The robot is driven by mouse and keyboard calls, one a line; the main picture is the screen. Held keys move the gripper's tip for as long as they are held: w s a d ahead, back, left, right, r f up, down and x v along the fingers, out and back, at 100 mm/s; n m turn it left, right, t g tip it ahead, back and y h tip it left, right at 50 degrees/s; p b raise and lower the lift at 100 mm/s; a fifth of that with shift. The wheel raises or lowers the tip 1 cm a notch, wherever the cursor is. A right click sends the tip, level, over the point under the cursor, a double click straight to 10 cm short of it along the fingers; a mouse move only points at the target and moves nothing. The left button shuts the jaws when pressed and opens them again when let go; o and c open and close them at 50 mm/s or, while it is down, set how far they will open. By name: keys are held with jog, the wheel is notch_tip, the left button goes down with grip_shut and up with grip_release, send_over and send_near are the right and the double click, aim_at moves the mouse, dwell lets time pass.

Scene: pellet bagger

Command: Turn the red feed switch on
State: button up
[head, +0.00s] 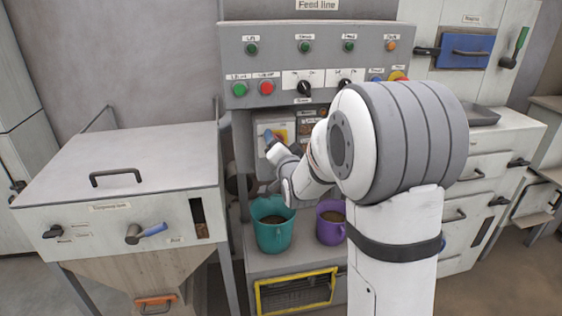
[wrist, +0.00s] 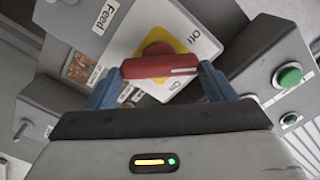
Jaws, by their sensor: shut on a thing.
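The red feed switch (wrist: 160,66) is a bar-shaped knob on a yellow and white plate marked Off and On, beside a Feed label. In the wrist view the bar lies level, its white mark at the right end, between the Off and On words. My gripper (wrist: 160,78) is shut on the bar, one blue finger at each end. In the head view my gripper (head: 275,138) is at the grey switch box below the control panel, and the arm partly hides the switch's yellow plate (head: 280,134).
The control panel (head: 310,45) with buttons and knobs juts out above the switch box. A teal bucket (head: 272,236) and a purple bucket (head: 329,234) of pellets stand below. A lidded hopper (head: 120,165) stands left and drawers (head: 487,167) stand right.

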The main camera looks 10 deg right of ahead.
jog(key=m+b, duration=0.5)
jog(key=b, duration=0.1)
jog(key=m+b, duration=0.3)
jog(key=shift+f+m, duration=0.25)
jog(key=shift+m, duration=0.05)
jog(key=shift+r, duration=0.1)
jog(key=o, duration=1)
jog(key=s, duration=0.7)
jog(key=shift+s, duration=0.4)
